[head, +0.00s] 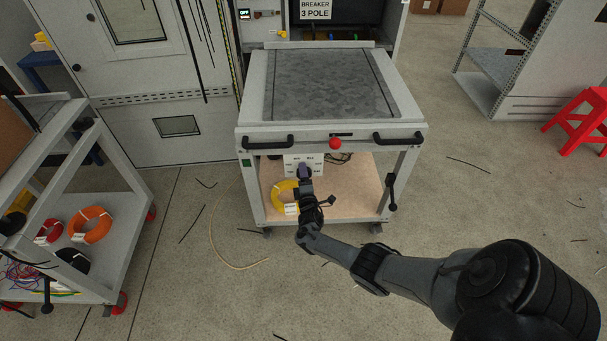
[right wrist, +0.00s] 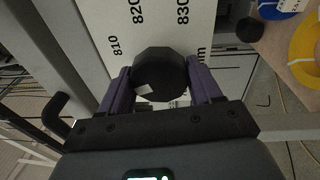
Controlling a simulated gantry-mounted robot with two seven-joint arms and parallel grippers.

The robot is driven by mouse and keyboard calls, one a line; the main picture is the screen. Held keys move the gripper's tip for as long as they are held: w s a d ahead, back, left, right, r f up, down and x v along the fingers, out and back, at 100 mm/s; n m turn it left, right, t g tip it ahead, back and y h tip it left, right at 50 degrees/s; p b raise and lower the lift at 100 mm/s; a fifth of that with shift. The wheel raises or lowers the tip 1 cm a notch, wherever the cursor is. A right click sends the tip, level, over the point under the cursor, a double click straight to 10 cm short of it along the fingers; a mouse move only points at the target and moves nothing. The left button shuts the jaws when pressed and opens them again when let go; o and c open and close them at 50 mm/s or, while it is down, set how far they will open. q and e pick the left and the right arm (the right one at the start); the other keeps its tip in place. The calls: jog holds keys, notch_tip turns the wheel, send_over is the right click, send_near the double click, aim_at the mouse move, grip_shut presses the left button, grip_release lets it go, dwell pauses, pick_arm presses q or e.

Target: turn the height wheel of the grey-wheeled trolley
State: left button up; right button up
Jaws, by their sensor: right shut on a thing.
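The trolley (head: 245,128) with grey wheels stands in the middle of the head view, in front of the cabinet. Its height wheel (right wrist: 160,75) is a dark, many-sided knob with a small pale mark, in front of a white scale plate (right wrist: 118,22) printed 810, 820 and 830. My right gripper (head: 304,172) reaches in below the trolley's front edge. In the right wrist view its two purple fingers (right wrist: 161,88) are closed on opposite sides of the wheel. The wheel is hidden behind the gripper in the head view. My left gripper is out of view.
Black handles (head: 268,142) and a red knob (head: 335,143) are on the trolley's front edge. A yellow coil (head: 284,190) lies on its lower shelf. A second trolley (head: 125,190) with red wheels stands left. A red stool (head: 578,118) is far right.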

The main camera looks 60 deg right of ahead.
jog(key=shift+n, duration=0.5)
jog(key=o, duration=1)
jog(key=shift+a, duration=0.1)
jog(key=shift+p+v, duration=2.4)
jog(key=shift+v, duration=2.95)
jog(key=shift+s, duration=0.15)
